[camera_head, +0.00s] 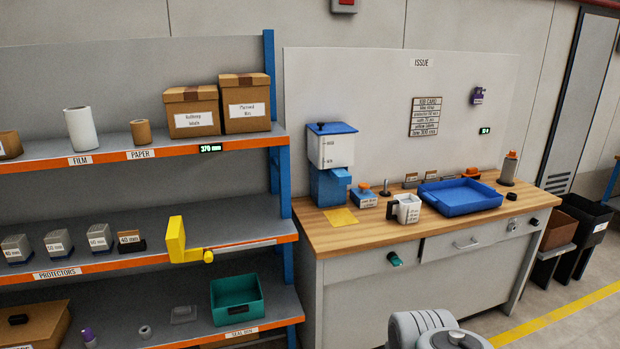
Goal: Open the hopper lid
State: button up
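The hopper (330,152) stands at the left end of the wooden bench top. It has a white upper box with level marks and a blue base with a blue spout. Its blue lid (338,128) lies across the top and looks shut, with a small dark knob on it. My gripper is not in view. Only a grey-white part of my arm shows at the bottom edge, in front of the bench and well away from the hopper.
On the bench (385,236) are a yellow sheet (340,217), a white jug (407,208) and a blue tray (460,197). An orange-edged shelf rack (275,150) with a blue post stands left of the hopper. The space above the hopper is clear.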

aim_at(320, 128)
jog(key=z, duration=0.95)
jog(key=i, duration=2)
jog(key=u, duration=1.65)
